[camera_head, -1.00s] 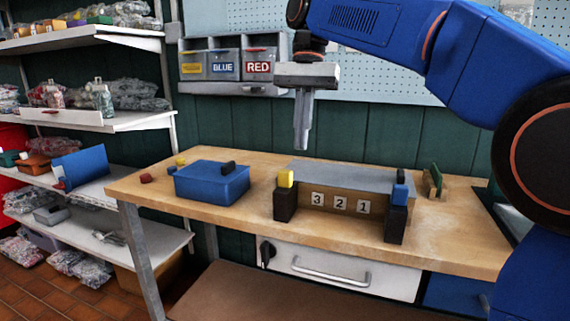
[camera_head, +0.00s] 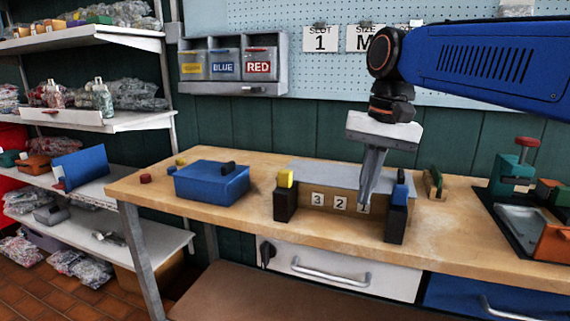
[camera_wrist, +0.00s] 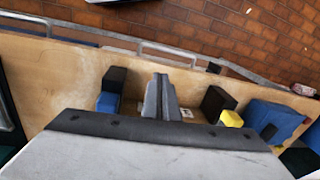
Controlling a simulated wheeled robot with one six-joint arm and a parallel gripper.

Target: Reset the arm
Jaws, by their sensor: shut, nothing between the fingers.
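My gripper (camera_head: 366,205) is shut and empty. In the head view it points down in front of the grey-topped box with number cards (camera_head: 328,202), near its right end, and covers part of the "1" card. In the wrist view the closed fingers (camera_wrist: 161,84) show at the centre, between two black blocks. The left one has a blue block (camera_wrist: 107,102) by it and the right one a yellow block (camera_wrist: 230,118). I cannot tell whether the fingertips touch anything.
A blue box (camera_head: 211,184) stands left on the wooden workbench (camera_head: 150,190). A black tray (camera_head: 522,222) with a green and red device (camera_head: 515,165) is at the right. Labelled bins (camera_head: 225,66) hang behind. The bench front has clear wood.

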